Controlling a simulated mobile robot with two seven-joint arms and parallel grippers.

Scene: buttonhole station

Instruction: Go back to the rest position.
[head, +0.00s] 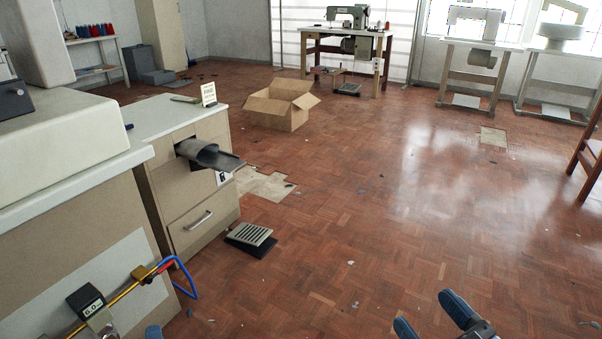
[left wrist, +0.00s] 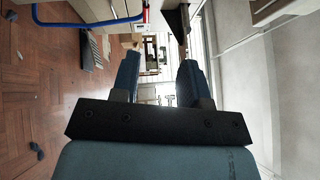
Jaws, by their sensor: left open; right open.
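My left gripper (head: 154,332) shows only as a blue fingertip at the bottom edge of the head view, low beside the cabinet. In the left wrist view its two blue fingers (left wrist: 160,65) stand apart with nothing between them. My right gripper (head: 424,312) is at the bottom right of the head view, its two blue fingers spread and empty over the open floor. Neither gripper touches anything that I can see. Most of both arms is out of the picture.
The cabinet (head: 167,213) with a grey chute (head: 204,154) stands at left. An open cardboard box (head: 279,111) lies farther back. The floor (head: 400,200) at centre and right is mostly clear.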

